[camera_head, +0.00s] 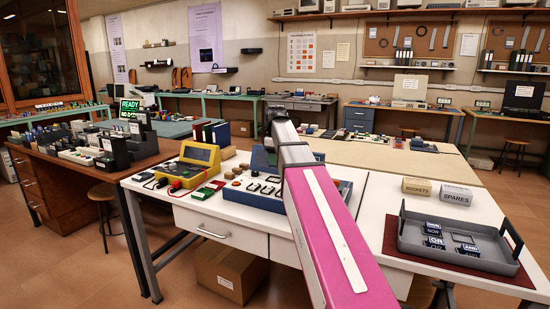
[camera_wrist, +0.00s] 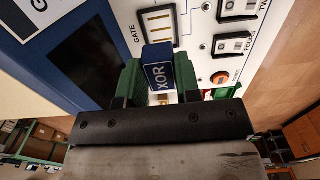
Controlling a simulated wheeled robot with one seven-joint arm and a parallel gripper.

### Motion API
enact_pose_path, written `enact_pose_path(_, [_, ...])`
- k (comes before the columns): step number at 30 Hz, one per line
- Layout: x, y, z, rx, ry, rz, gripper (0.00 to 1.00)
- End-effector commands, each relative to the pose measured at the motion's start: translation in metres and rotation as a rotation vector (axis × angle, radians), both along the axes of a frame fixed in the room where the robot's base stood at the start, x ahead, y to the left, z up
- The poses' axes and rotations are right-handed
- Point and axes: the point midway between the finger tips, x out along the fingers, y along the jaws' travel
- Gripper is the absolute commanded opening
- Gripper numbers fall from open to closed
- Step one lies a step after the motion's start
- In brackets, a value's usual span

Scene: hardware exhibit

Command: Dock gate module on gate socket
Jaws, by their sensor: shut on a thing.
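In the wrist view, my gripper (camera_wrist: 161,88) is shut on a blue gate module marked XOR (camera_wrist: 159,71), held between its green fingers. The gate socket (camera_wrist: 158,27), a slotted rectangle beside the word GATE, lies on the white panel just past the module's far end. I cannot tell whether the module touches the panel. In the head view, the blue-edged console (camera_head: 340,187) stands on the white table, partly hidden by my pink arm. My gripper and the XOR module are hidden there.
A grey tray (camera_head: 409,243) with several modules, including NOR, OR and AND, sits on the right. Boxes marked BUDGETS (camera_head: 422,187) and SPARES (camera_head: 456,195) stand behind it. A yellow meter (camera_head: 200,153) is left of the console.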

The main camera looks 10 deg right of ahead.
Motion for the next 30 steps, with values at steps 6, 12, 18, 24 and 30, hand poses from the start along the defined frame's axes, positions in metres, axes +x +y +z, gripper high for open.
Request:
enact_pose_path(6, [-0.001, 0.000, -0.018, 0.001, 0.001, -0.002, 0.08])
enact_pose_path(12, [-0.001, 0.000, -0.037, 0.000, 0.001, -0.002, 0.08])
enact_pose_path(18, [0.000, 0.000, -0.049, 0.000, 0.000, -0.003, 0.08])
enact_pose_path(24, [0.000, 0.000, -0.051, 0.000, 0.000, -0.003, 0.08])
enact_pose_path(30, [0.000, 0.000, -0.051, 0.000, 0.000, -0.003, 0.08])
